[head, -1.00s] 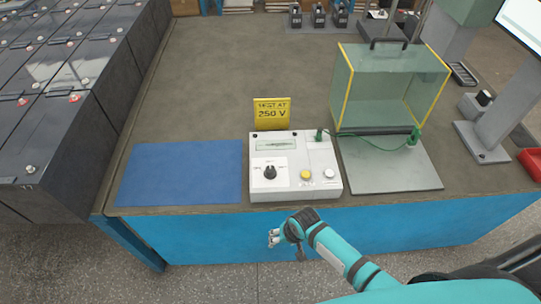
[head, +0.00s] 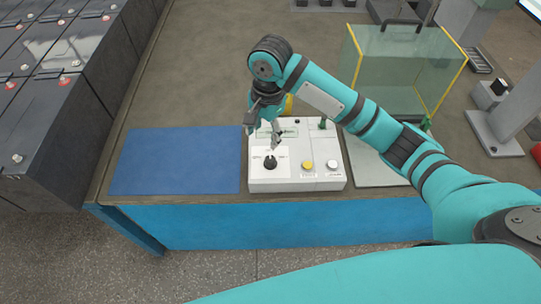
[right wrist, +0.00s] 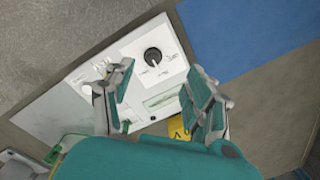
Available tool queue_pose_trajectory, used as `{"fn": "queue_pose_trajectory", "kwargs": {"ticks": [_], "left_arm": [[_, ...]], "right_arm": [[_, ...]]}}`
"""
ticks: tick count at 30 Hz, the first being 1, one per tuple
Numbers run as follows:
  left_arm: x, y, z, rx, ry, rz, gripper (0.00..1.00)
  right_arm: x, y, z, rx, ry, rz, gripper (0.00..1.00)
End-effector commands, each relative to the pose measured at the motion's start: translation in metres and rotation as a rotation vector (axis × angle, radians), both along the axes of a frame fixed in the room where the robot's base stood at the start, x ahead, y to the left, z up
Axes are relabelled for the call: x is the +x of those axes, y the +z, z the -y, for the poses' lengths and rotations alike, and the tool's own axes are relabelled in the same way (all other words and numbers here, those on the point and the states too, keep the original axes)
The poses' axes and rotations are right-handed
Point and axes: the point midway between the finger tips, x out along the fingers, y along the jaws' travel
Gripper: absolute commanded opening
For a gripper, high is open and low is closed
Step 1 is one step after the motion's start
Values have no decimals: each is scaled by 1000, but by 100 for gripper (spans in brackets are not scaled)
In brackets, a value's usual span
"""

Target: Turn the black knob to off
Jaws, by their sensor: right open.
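The black knob (head: 270,162) sits on the left part of the white test box (head: 318,180), at the table's front edge. In the right wrist view the knob (right wrist: 153,55) shows clear, with a pale pointer mark on it; its labels are too small to read. My right gripper (head: 274,146) is above the box, just behind and above the knob. In the right wrist view its two fingers (right wrist: 160,92) are apart with nothing between them, and the knob lies beyond the fingertips. My left gripper is not in view.
A yellow button (head: 307,165) and a white button (head: 332,165) are right of the knob. A blue mat (head: 177,160) lies left of the box. A yellow-edged glass guard (head: 385,75) stands right behind my arm. A yellow sign (right wrist: 180,128) is partly hidden.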

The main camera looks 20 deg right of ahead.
Motion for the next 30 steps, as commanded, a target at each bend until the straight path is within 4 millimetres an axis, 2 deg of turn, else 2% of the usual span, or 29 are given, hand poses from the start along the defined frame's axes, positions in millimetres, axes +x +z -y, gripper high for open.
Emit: {"fn": "queue_pose_trajectory", "kwargs": {"ticks": [1,4,7,10,14,30], "left_arm": [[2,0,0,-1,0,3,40],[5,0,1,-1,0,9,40],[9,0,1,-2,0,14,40],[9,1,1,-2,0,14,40],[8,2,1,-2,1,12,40],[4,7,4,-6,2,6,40]], "right_arm": [[7,14,8,-25,-61,-5,55],[11,29,17,-56,-153,-23,55],[11,32,20,-68,-192,-33,55],[11,23,20,-68,-197,-35,55],[10,0,21,-69,-196,-37,55],[11,-113,20,-67,-194,-34,55]]}}
